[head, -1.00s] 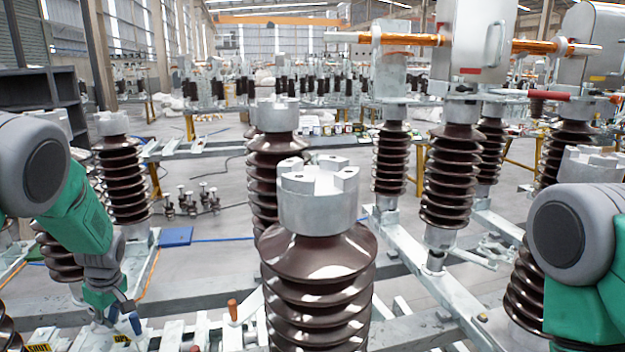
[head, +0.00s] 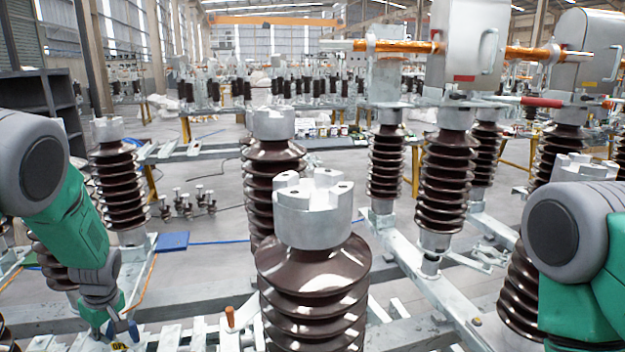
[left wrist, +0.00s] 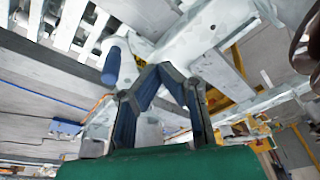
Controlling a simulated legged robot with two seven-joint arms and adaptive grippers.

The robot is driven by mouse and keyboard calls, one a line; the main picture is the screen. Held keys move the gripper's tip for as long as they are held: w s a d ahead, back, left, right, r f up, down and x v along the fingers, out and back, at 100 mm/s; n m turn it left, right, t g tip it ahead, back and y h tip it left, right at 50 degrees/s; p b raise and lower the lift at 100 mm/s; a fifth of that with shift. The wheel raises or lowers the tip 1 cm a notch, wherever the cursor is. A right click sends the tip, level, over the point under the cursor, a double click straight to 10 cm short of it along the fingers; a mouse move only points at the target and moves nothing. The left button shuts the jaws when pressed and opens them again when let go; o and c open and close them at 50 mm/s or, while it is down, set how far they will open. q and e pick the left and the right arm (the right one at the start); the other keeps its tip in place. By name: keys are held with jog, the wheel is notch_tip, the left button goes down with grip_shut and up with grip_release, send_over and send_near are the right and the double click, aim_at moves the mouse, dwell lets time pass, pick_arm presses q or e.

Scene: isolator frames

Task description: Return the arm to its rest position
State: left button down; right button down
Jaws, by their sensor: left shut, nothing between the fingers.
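My left arm (head: 75,225) comes in from the left of the head view and hangs down. Its gripper (head: 117,335) is at the lower left edge, small and partly cut off. In the left wrist view the gripper's two fingers (left wrist: 162,72) meet at their tips, with nothing held between them. My right arm (head: 575,255) shows at the right edge of the head view; its gripper is out of the picture.
A brown ribbed insulator (head: 313,270) with a grey metal cap stands close in the middle. More insulators (head: 120,185) stand on metal frames. A blue handle (left wrist: 110,65) is beside the left fingers in the wrist view. An orange handle (head: 230,316) stands left of the near insulator.

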pick_arm(q)
jog(key=s+d+f+m+h+b, duration=0.1)
jog(key=s+d+f+m+b, duration=0.35)
jog(key=s+f, duration=0.45)
jog(key=s+d+f+m+b, duration=0.3)
jog(key=s+d+f, duration=0.35)
jog(key=f, duration=0.45)
jog(key=s+d+f+m+b, duration=0.2)
jog(key=s+d, duration=0.1)
jog(key=s, duration=0.3)
jog(key=s+d+f+m+h+b, duration=0.1)
jog(key=s+d+f+m+b, duration=0.1)
jog(key=s, duration=0.4)
jog(key=s+d+f+m+b, duration=0.1)
jog(key=s+d+m+b, duration=0.2)
jog(key=s, duration=0.4)
jog(key=shift+d+f+h, duration=0.4)
jog(key=shift+d, duration=0.1)
